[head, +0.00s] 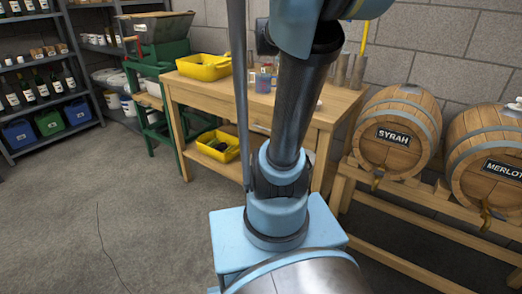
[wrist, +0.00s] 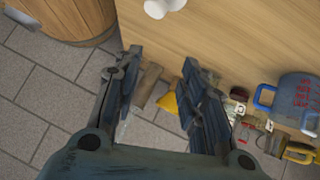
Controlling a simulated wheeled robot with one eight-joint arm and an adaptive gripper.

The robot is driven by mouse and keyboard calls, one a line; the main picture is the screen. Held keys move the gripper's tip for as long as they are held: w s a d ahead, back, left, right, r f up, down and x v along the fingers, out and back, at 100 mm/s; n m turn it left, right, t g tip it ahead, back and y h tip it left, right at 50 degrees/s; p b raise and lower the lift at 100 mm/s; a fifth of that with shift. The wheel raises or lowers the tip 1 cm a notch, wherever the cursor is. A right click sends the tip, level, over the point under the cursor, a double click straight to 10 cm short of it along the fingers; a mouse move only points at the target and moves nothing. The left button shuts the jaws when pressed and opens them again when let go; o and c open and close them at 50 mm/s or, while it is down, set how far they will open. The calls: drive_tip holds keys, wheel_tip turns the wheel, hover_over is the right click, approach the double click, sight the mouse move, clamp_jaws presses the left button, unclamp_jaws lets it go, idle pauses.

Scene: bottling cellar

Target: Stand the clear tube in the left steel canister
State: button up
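My gripper (wrist: 160,62) shows in the wrist view with its two dark fingers spread apart. No object is visibly clamped between the fingertips. Grey-brown steel canisters (head: 357,70) stand at the back right of the wooden bench in the head view. In the wrist view a canister (wrist: 147,86) shows in the gap between the fingers, and the fingers partly cover that group. I cannot make out the clear tube with certainty; a faint pale patch lies beside the left finger in the wrist view. The gripper cannot be made out in the head view.
The wooden bench (head: 300,108) carries a yellow bin (head: 203,67) and small jars. The Syrah barrel (head: 398,128) stands right of the bench. Open floor (head: 90,200) lies left.

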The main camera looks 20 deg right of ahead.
drive_tip(key=s+a+f+n+g+y, duration=0.2)
drive_tip(key=s+a+f+n+y, duration=0.6)
drive_tip(key=s+a+f, duration=1)
drive_tip(key=a+f+y, duration=0.1)
drive_tip(key=a+f, duration=0.1)
drive_tip(key=a, duration=0.2)
drive_tip(key=shift+s+n, duration=0.3)
